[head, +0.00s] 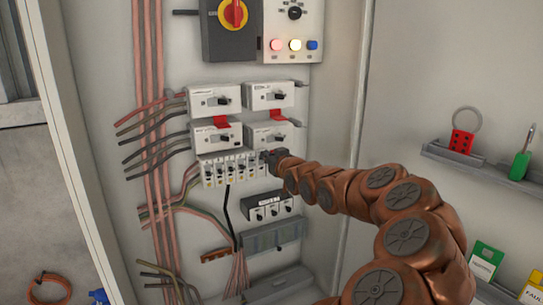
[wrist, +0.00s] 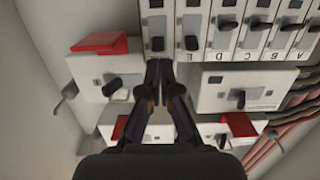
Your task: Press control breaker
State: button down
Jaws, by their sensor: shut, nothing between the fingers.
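I cannot read a label naming the control breaker. A row of small lettered breakers (head: 230,171) with dark levers is in the cabinet. It shows upside down in the wrist view (wrist: 230,25). Larger white breaker modules (head: 213,98) sit above the row in two tiers. In the head view, my gripper (head: 270,157) is at the row's right end, just under the lower right module (head: 262,134). In the wrist view, my gripper (wrist: 160,70) has its fingers together and empty, close to the end breaker's lever (wrist: 157,43). I cannot tell whether it touches.
A rotary switch (head: 233,13) and lit lamps (head: 294,45) are above. A dark three-switch block (head: 268,207) is below the row. Cables (head: 150,130) run at left. Red flaps (wrist: 100,43) stick out near my fingers. A padlock shelf (head: 480,165) is at right.

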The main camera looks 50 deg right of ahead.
jog(key=shift+p+x, duration=0.3)
jog(key=shift+x, duration=0.7)
jog(key=shift+f+b, duration=0.2)
jog(key=shift+b, duration=0.25)
jog(key=shift+s+t+b, duration=0.1)
jog(key=shift+t+b, duration=0.2)
jog(key=shift+b, duration=0.25)
jog(key=shift+b, duration=0.45)
